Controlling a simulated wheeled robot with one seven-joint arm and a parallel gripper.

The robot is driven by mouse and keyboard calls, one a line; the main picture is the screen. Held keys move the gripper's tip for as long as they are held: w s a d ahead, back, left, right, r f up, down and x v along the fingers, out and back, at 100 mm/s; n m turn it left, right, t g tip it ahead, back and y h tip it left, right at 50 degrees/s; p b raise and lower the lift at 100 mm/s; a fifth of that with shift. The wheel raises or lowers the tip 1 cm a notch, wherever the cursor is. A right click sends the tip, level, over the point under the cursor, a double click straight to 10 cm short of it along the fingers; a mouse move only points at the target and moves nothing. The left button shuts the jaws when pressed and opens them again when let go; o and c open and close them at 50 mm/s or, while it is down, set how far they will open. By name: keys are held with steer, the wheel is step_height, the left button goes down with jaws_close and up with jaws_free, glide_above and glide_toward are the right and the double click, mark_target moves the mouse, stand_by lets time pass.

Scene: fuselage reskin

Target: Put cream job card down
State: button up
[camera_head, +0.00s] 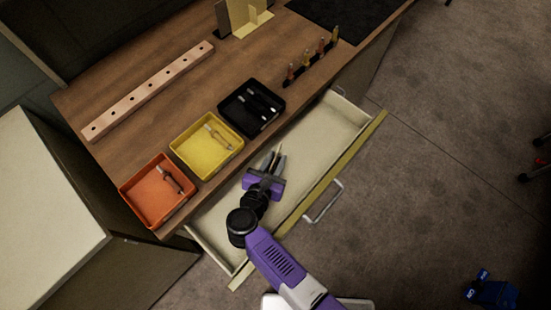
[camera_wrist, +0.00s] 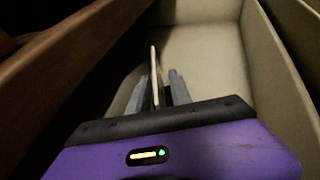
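The cream job card (camera_wrist: 154,76) shows edge-on as a thin pale strip between the fingers of my gripper (camera_wrist: 160,92) in the wrist view. In the head view my gripper (camera_head: 272,162) is over the open drawer (camera_head: 338,122), with the card (camera_head: 278,151) a thin sliver at the fingertips. The fingers look closed on the card, which stands upright. Its face is turned out of sight. I cannot tell whether its lower edge touches the drawer floor.
Orange (camera_head: 148,208), yellow (camera_head: 196,158) and black (camera_head: 240,115) trays holding tools line the bench edge. A drilled strip (camera_head: 150,90) lies behind them. A small tool rack (camera_head: 310,65) stands right. The drawer walls flank my gripper; its floor looks otherwise empty.

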steer(key=b+v, duration=0.1)
steer(key=v, duration=1.1)
steer(key=shift+r, duration=0.1)
